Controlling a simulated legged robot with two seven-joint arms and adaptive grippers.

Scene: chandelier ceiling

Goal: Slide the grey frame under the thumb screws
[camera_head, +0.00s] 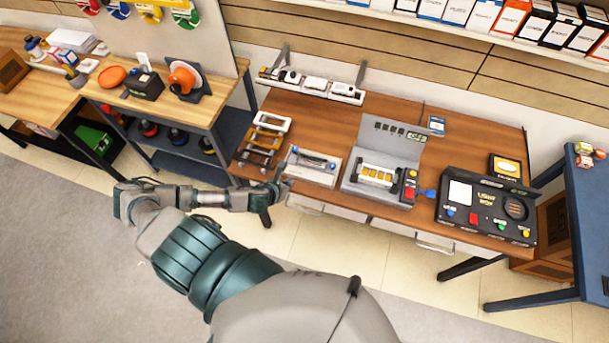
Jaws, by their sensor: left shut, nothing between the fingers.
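Several small rectangular frames lie in a column at the left of the brown table: a pale, whitish-grey one (272,121) at the back, with brown and darker ones (255,158) nearer. Which of these is the grey frame I cannot tell for sure. A light grey flat fixture (313,178) sits to their right, with a dark bar and small blue parts on top; thumb screws are too small to make out. My left gripper (281,181) is shut and empty, at the fixture's left front corner near the table edge. Contact cannot be told. My right gripper is out of view.
A grey machine (413,151) with yellow windows and a red button stands right of the fixture. A black light box (484,208) is farther right. A rail with white items (312,87) is at the back. Some bare tabletop (340,125) lies between.

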